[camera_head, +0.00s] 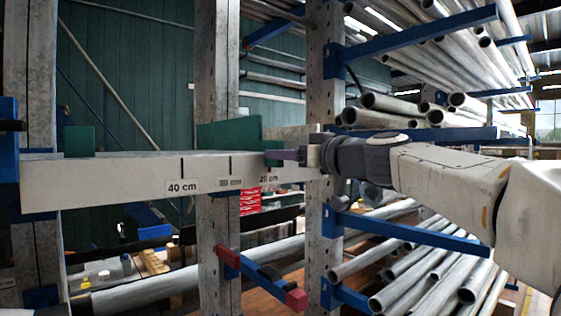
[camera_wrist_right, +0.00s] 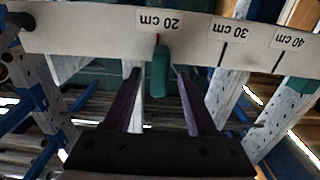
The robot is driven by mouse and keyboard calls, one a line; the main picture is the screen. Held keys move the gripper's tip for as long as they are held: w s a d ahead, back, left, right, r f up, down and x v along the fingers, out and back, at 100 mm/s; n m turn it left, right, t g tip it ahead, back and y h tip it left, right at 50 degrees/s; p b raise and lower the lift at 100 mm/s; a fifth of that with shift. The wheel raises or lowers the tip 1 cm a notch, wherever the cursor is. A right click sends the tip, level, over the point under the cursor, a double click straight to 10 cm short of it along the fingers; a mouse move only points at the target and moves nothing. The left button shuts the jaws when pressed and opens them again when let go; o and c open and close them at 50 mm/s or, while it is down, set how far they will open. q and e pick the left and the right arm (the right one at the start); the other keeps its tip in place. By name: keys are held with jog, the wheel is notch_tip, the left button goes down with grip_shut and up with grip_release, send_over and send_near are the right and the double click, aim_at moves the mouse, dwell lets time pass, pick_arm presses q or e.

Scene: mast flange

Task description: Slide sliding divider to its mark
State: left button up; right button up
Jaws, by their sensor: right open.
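The sliding divider (camera_head: 230,133) is a green plate standing across the pale shelf beam (camera_head: 110,184), near the 20 cm label (camera_head: 269,179). Its rounded green tab hangs over the beam's front and shows in the right wrist view (camera_wrist_right: 161,72), beside the 20 cm label and a thin reddish line (camera_wrist_right: 158,39). My right gripper (camera_head: 286,155) is at the tab. In the wrist view its two purple fingers stand open, one on each side of the tab, with visible gaps. My left gripper is not in view.
Another green plate (camera_head: 79,141) stands at the left of the beam, past the 40 cm label (camera_head: 182,187). A grey upright (camera_head: 325,85) rises near my right wrist. Blue rack arms (camera_head: 415,232) with metal pipes lie above and below my right arm.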

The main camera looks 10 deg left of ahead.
jog(key=shift+b+v, duration=1.25)
jog(key=shift+v, duration=0.9)
